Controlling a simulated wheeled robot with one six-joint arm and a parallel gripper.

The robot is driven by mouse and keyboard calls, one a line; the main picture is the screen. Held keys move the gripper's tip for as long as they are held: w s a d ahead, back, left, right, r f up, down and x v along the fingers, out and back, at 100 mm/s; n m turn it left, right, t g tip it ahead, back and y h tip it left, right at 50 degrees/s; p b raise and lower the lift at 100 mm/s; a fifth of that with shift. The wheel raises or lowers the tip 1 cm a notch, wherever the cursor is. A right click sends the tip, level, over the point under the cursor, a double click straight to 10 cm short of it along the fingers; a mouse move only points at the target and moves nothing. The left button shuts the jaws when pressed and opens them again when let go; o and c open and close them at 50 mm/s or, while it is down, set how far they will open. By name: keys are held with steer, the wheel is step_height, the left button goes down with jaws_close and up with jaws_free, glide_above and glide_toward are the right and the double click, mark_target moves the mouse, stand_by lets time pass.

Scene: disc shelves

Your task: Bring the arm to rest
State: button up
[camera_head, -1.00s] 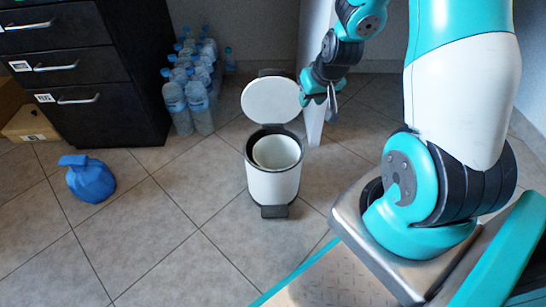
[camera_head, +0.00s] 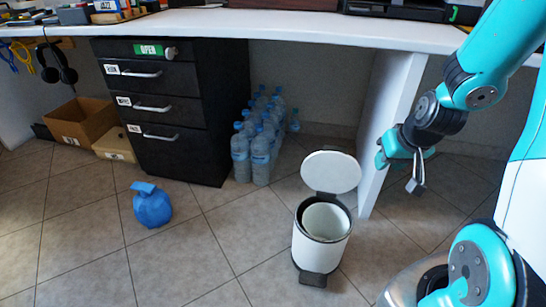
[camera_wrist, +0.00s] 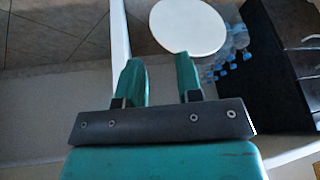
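My teal and black arm is at the right of the head view, bent, with my gripper (camera_head: 416,184) hanging in the air in front of the white desk leg. In the wrist view, the two teal fingers of my gripper (camera_wrist: 160,78) stand apart with a gap and nothing between them. The gripper is to the right of the white pedal bin (camera_head: 321,240) and touches nothing that I can see. The bin's round lid (camera_head: 331,171) is up; the lid also shows in the wrist view (camera_wrist: 188,26), beyond the fingers.
A white desk (camera_head: 270,24) spans the back, with its leg (camera_head: 385,120) behind my gripper. Black drawers (camera_head: 200,110) and several water bottles (camera_head: 262,155) stand under it. A blue bag (camera_head: 152,206) lies on the floor at the left. Cardboard boxes (camera_head: 85,122) are farther left.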

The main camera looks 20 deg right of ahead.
steer(key=s+a+r+n+g+y+p, duration=0.1)
steer(key=a+r+n+y+p, duration=0.15)
steer(key=a+r, duration=0.5)
steer(key=s+a+r+n+y+p, duration=0.1)
steer(key=a+r+n, duration=0.3)
steer(key=a, duration=0.7)
steer(key=s+a+r+n+g+y+p, duration=0.1)
steer(key=s+a+r+n+g+p, duration=0.3)
steer(key=s+a+r, duration=0.7)
step_height(320, 180, up, 36)
steer(key=d+p, duration=0.1)
steer(key=p, duration=3.5)
steer(key=shift+d+f, duration=0.2)
steer(key=shift+f, duration=0.05)
steer(key=shift+s, duration=0.1)
